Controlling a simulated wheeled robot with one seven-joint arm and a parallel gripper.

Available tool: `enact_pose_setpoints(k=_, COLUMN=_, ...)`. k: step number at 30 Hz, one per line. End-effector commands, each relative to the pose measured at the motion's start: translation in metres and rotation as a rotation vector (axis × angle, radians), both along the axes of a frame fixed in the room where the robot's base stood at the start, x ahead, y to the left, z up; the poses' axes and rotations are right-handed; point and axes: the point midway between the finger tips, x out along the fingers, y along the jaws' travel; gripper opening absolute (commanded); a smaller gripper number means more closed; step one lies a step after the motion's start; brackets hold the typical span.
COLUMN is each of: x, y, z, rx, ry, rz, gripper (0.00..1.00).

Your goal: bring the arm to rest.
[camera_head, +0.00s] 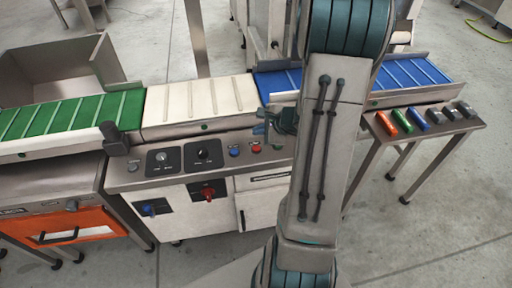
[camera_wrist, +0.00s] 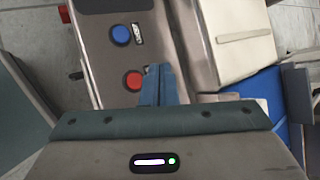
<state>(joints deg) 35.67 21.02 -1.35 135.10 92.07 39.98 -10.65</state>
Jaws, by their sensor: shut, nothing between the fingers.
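My gripper (camera_wrist: 159,70) shows in the wrist view with its blue-grey fingers together and nothing between them. In that view it is over the edge of the control panel (camera_wrist: 100,50), and its tips appear close to a red button (camera_wrist: 134,80). A blue button (camera_wrist: 121,35) is a little farther off. Whether the fingertips touch the panel I cannot tell. In the head view my gripper (camera_head: 262,130) is small and partly hidden beside my arm, near the right end of the panel. My arm rises through the middle right of that view and hides part of the blue belt.
A green belt (camera_head: 70,118), a white belt (camera_head: 200,100) and a blue belt (camera_head: 410,74) run in a row. A side table (camera_head: 468,124) at right holds several small coloured and grey blocks. An orange drawer (camera_head: 60,226) is at lower left. Floor at lower right is clear.

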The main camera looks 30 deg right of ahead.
Motion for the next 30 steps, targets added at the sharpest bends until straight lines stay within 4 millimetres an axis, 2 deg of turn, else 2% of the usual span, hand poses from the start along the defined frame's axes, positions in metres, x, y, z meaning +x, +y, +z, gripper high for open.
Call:
enact_pose_setpoints(k=11, x=0.000, y=0.000, z=0.000, rx=0.000, ry=0.000, rz=0.002, gripper=0.00)
enact_pose_setpoints(k=14, x=0.000, y=0.009, z=0.009, rx=-0.014, ry=-0.007, rz=0.043, gripper=0.00)
enact_pose_setpoints(k=17, x=-0.003, y=0.033, z=0.031, rx=-0.057, ry=-0.022, rz=0.165, gripper=0.00)
enact_pose_setpoints(k=20, x=-0.014, y=0.069, z=0.061, rx=-0.130, ry=-0.040, rz=0.359, gripper=0.00)
enact_pose_setpoints(k=24, x=-0.043, y=0.116, z=0.101, rx=-0.264, ry=-0.057, rz=0.664, gripper=0.00)
enact_pose_setpoints(k=27, x=-0.068, y=0.140, z=0.124, rx=-0.375, ry=-0.062, rz=0.867, gripper=0.00)
enact_pose_setpoints(k=30, x=-0.095, y=0.156, z=0.145, rx=-0.498, ry=-0.060, rz=1.061, gripper=0.00)
